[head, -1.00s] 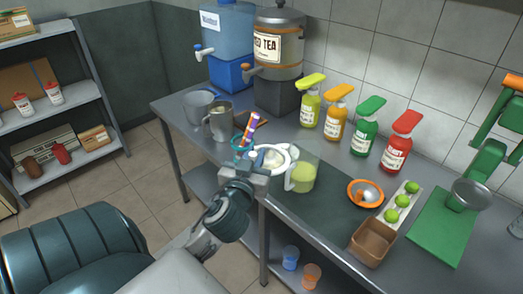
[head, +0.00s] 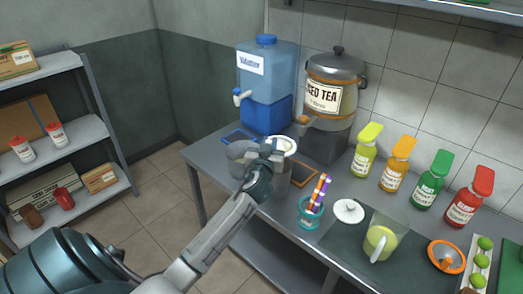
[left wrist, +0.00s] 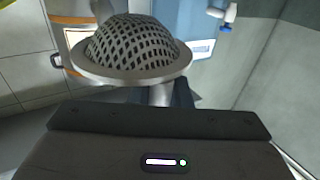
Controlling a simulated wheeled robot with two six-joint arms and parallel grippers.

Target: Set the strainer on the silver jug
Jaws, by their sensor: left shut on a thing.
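The strainer (head: 284,145) is a pale ring with a mesh bowl. Its mesh dome and rim fill the top of the left wrist view (left wrist: 135,45). My gripper and arm hide part of the jug. My right gripper is not in view.
The tea dispenser (head: 333,85) and blue water dispenser (head: 266,85) stand behind. A teal cup of markers (head: 311,212), a white lid (head: 349,211) and a juice pitcher (head: 381,240) are to the right.

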